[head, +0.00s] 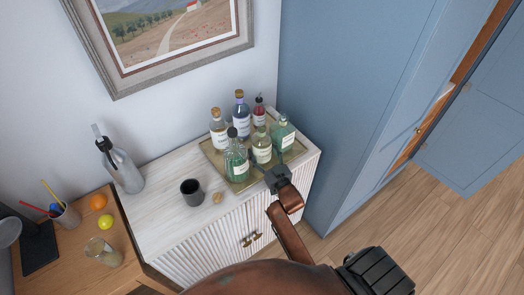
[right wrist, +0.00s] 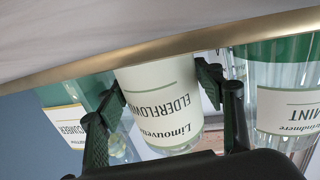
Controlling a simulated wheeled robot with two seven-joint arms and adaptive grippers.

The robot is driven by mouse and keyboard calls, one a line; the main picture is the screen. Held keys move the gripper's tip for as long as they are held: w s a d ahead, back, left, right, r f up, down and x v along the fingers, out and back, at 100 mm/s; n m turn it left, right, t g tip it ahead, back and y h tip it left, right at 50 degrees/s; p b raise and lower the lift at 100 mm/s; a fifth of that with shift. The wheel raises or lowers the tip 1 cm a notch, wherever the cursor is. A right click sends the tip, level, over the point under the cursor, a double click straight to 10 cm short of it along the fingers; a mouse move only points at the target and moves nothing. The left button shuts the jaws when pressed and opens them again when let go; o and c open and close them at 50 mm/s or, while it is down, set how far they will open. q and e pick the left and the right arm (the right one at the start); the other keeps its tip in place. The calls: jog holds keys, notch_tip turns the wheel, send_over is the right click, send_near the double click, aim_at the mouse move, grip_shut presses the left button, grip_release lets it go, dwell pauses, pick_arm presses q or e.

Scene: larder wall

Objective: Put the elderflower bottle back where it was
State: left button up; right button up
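The elderflower bottle (head: 262,148) stands in the front row of a gold-rimmed tray (head: 238,187), between two green bottles. In the right wrist view the elderflower bottle (right wrist: 160,90) appears upside down, its cream label facing me. My right gripper (head: 268,170) is at the front of it. In the wrist view its fingers (right wrist: 160,92) flank the bottle, one pad at each side edge; whether they press on the glass I cannot tell. The bottle's base is hidden behind the tray rim. My left gripper is not in view.
The mint bottle (head: 237,158) and cucumber bottle (head: 282,133) stand close on either side. Behind are a pale corked bottle (head: 218,128), a blue bottle (head: 241,118) and a red bottle (head: 259,112). A dark cup (head: 192,192) stands left of the tray. A tall blue cupboard (head: 345,100) is at the right.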

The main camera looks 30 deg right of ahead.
jog(key=shift+r, duration=0.2)
jog(key=s+a, duration=0.1)
jog(key=s, duration=1.1)
jog(key=shift+a, duration=0.2)
